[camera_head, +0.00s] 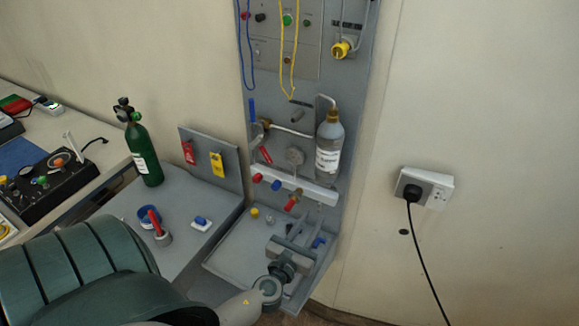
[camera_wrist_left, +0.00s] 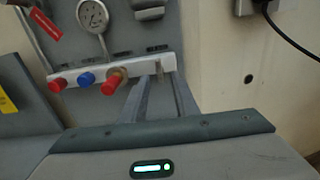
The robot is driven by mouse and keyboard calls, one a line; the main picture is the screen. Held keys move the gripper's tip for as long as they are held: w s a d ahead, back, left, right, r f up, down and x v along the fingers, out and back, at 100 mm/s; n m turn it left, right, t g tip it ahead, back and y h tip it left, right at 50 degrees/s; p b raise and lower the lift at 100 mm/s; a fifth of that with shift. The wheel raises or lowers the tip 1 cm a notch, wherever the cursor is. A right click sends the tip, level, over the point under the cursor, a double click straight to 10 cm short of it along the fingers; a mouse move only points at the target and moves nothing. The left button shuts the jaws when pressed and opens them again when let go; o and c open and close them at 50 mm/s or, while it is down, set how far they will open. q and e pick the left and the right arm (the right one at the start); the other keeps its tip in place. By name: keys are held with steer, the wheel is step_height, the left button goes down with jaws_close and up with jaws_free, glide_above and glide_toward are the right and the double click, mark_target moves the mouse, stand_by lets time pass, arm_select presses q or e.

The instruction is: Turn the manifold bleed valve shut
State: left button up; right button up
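The manifold is a pale bar (camera_head: 300,187) low on the grey panel. It carries a red knob (camera_head: 257,177), a blue knob (camera_head: 275,185) and a red knob on a brass fitting (camera_head: 291,203). They also show in the left wrist view as red (camera_wrist_left: 57,84), blue (camera_wrist_left: 86,79) and red with brass (camera_wrist_left: 112,82). I cannot tell from any marking which one is the bleed valve. My left gripper (camera_head: 304,213) is open and empty, its fingers (camera_wrist_left: 165,82) pointing at the bar just right of the brass-fitted red knob, apparently without touching it. My right gripper is not in view.
A grey tray (camera_head: 228,262) with small parts lies under the bar. A clear bottle (camera_head: 329,147), a gauge (camera_head: 295,157), and a red-tagged pipe stand above it. A green cylinder (camera_head: 145,155) is on the left bench. A wall socket (camera_head: 425,188) with a black cable is at right.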

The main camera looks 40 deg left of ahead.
arm_select(q)
steer(key=b+v, duration=0.4)
steer(key=v, duration=0.9)
steer(key=shift+s+d+b, duration=0.15)
steer(key=shift+s+b, duration=0.2)
steer(key=shift+b, duration=0.05)
